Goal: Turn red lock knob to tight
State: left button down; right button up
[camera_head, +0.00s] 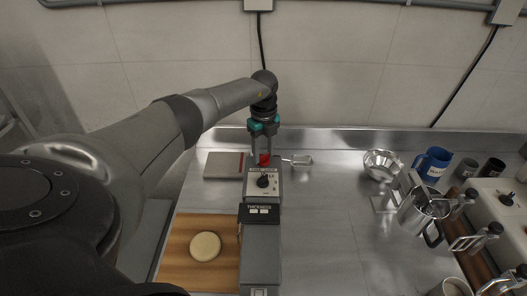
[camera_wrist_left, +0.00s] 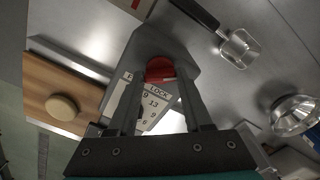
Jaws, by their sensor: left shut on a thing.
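The red lock knob (camera_head: 264,159) sits at the far end of a grey machine (camera_head: 261,258) on the steel counter. My left gripper (camera_head: 263,157) reaches down onto it from above. In the left wrist view the red knob (camera_wrist_left: 160,69) is between the two fingers of the left gripper (camera_wrist_left: 162,78), which are shut on it. A label reading "LOCK" shows beside the knob, partly hidden by the fingers. The knob's exact turn angle cannot be read. My right gripper is not in view.
A black dial (camera_head: 263,181) and a "THICKNESS" panel are on the machine. A wooden board (camera_head: 175,262) with a round dough disc (camera_head: 205,246) lies to the left.

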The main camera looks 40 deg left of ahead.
pick_arm(q)
jog(key=m, duration=0.5)
jog(key=shift+m, duration=0.3)
jog(key=m+b, duration=0.1)
jog(key=m, duration=0.4)
jog(key=m+b, duration=0.1)
jog(key=m, duration=0.5)
jog(key=shift+m, duration=0.4)
jog(key=m+b, duration=0.1)
jog(key=m, duration=0.4)
jog(key=m+b, duration=0.1)
jog(key=m, duration=0.4)
jog(key=shift+m, duration=0.4)
jog(key=m+b, duration=0.1)
jog(key=m, duration=1)
jog(key=shift+m+b, duration=0.4)
jog(key=m, duration=0.5)
jog(key=shift+m+b, duration=0.3)
jog(key=shift+b, duration=0.05)
